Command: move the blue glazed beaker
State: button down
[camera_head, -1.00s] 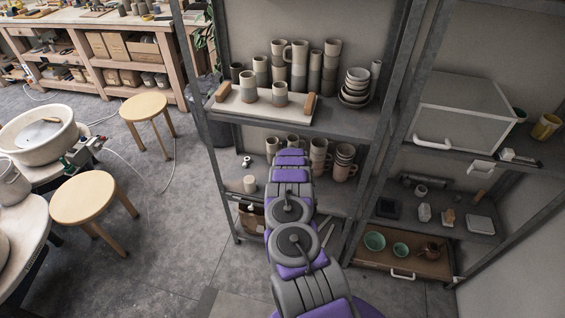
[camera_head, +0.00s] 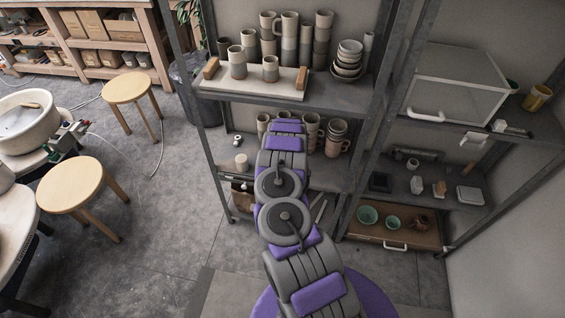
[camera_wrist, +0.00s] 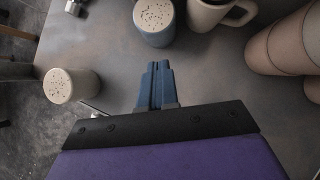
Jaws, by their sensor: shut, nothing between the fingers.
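In the wrist view a cup with a blue side and a pale speckled top (camera_wrist: 154,32) stands on the grey shelf, near the top edge; it looks like the blue glazed beaker. My gripper (camera_wrist: 157,65) is shut and empty, its blue-grey fingers pointing at the cup with a small gap visible between them. In the head view my purple and grey arm reaches into the shelf's middle level. The fingers are hidden there, and I cannot tell which cup there is the beaker.
A cream speckled cylinder (camera_wrist: 71,86) stands left of my fingers, near the shelf's edge. A handled mug (camera_wrist: 217,12) is beside the beaker, and stacked terracotta cups (camera_wrist: 283,45) stand at the right. The upper shelf holds a cream board (camera_head: 250,88) with cups above my arm.

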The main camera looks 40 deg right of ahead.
jog(key=s+a, duration=0.2)
jog(key=s, duration=0.7)
jog(key=shift+s+a+f, duration=0.15)
jog(key=shift+a, duration=0.1)
dwell(0.4)
